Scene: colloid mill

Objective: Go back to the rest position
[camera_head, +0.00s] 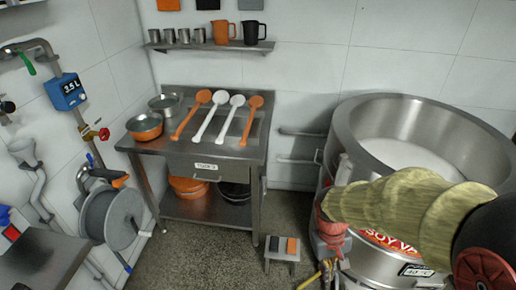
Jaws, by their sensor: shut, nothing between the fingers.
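My arm, in a wrinkled pale yellow sleeve, enters from the lower right and reaches left in front of the large steel vat (370,108). Its reddish wrist hangs down at the sleeve's left end, and my gripper (327,276) is below it, near the bottom edge. The gripper is small and partly cut off, and it appears shut with nothing held. It is in front of the vat's lower left side, and I cannot tell whether it touches anything.
Left of the arm is a steel table (215,165) with orange and white paddles (232,117) and bowls (145,126). A small step stool (283,252) stands between table and vat. A hose reel (108,218) is on the left wall. Bare floor (210,250) lies front centre.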

